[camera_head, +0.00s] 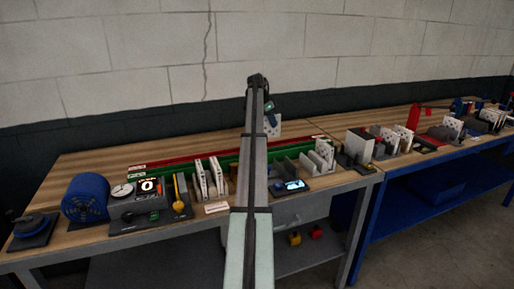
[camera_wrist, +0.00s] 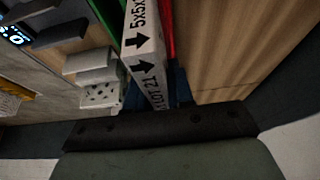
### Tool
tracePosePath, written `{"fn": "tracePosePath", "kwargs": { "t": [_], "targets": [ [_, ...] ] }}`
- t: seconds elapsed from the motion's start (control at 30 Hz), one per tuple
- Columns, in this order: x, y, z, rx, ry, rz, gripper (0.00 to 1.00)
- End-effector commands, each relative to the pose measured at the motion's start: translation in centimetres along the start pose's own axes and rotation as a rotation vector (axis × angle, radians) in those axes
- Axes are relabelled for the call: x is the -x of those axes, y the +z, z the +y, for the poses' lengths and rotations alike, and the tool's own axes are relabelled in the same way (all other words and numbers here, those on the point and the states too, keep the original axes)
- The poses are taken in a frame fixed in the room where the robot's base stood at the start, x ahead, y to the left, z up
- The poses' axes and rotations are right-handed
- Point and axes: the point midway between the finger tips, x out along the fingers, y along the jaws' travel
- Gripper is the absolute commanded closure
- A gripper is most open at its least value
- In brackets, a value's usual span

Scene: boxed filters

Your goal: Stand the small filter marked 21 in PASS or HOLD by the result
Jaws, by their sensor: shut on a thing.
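My gripper (camera_wrist: 155,95) is shut on a white boxed filter (camera_wrist: 142,45), whose narrow side reads "5x5x", black arrows and "LOT 21". In the head view my gripper is partly hidden by my arm, and the held filter (camera_head: 269,127) hangs above the table's back part. A red rail (camera_head: 200,158) and a green rail (camera_head: 175,169) run along the table below and left of it, each with a small label too small to read. In the wrist view the green rail shows left of the filter and the red rail (camera_wrist: 167,25) right of it.
White filters (camera_head: 203,180) stand in a rack left of my arm. Grey slotted holders (camera_head: 287,166) and more filters (camera_head: 320,157) stand right of it. A lit display (camera_head: 294,186), a gauge (camera_head: 121,191) and a blue motor-like drum (camera_head: 87,198) line the front. Bare wood (camera_wrist: 215,45) lies beyond the red rail.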

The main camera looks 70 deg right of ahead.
Motion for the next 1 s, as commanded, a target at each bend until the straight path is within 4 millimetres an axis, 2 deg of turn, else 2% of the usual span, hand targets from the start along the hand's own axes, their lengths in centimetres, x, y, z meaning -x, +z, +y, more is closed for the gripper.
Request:
{"fn": "tracePosePath", "kwargs": {
  "t": [0.2,0.47,0.7,1.0],
  "targets": [
    [-3.4,1.5,0.1,0.002,0.000,-0.001,1.00],
    [-5.3,2.2,0.1,0.003,-0.002,-0.001,1.00],
    [-7.8,3.3,0.1,0.003,-0.001,-0.001,1.00],
    [-8.0,3.3,0.0,0.003,-0.002,0.000,1.00]
  ]
}}
